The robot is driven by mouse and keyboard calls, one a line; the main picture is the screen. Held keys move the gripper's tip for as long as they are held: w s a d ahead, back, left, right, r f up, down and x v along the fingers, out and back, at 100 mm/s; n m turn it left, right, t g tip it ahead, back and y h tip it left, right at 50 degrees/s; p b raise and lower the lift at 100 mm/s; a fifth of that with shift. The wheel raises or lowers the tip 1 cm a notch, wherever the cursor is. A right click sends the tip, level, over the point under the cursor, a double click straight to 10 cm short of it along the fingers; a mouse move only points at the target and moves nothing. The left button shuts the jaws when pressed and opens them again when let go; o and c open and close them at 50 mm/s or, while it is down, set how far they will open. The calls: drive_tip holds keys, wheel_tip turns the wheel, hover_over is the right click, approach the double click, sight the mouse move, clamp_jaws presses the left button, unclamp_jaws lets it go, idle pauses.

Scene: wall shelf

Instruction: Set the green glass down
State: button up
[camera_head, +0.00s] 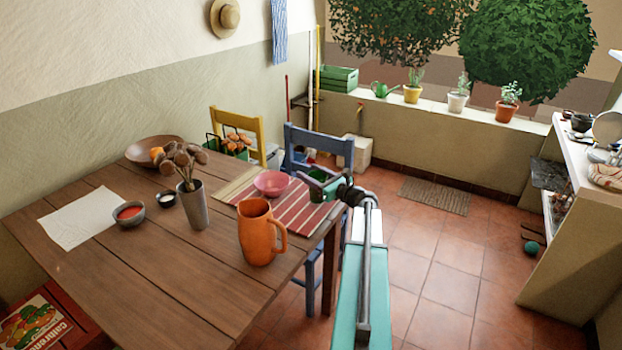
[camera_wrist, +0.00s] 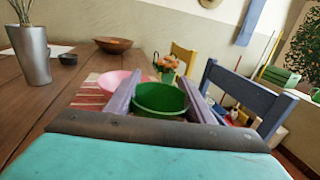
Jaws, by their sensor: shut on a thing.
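The green glass (camera_wrist: 160,98) is between the two fingers of my gripper (camera_wrist: 160,95) in the wrist view. My gripper is shut on it. In the head view my gripper (camera_head: 318,186) is at the right edge of the wooden table, and the green glass (camera_head: 317,195) shows small and dark between its fingers. The glass is at the right end of the red striped mat (camera_head: 290,210), beside the pink bowl (camera_head: 271,183). I cannot tell whether its base touches the mat. Its lower part is partly hidden by my gripper.
An orange pitcher (camera_head: 258,235) stands on the table (camera_head: 165,265) near my arm. A grey vase (camera_head: 194,205) with dried flowers stands further left. A blue chair (camera_head: 318,145) and a yellow chair (camera_head: 237,125) stand behind the table. The table's front left is clear.

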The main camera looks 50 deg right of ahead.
drive_tip(key=shift+f, duration=1)
drive_tip(key=shift+f, duration=0.15)
drive_tip(key=o, duration=1.1)
drive_tip(key=shift+c, duration=0.2)
drive_tip(key=shift+r, duration=0.2)
drive_tip(key=s+b, duration=0.1)
drive_tip(key=s, duration=1.1)
drive_tip(key=shift+b, duration=0.3)
drive_tip(key=shift+a, duration=0.1)
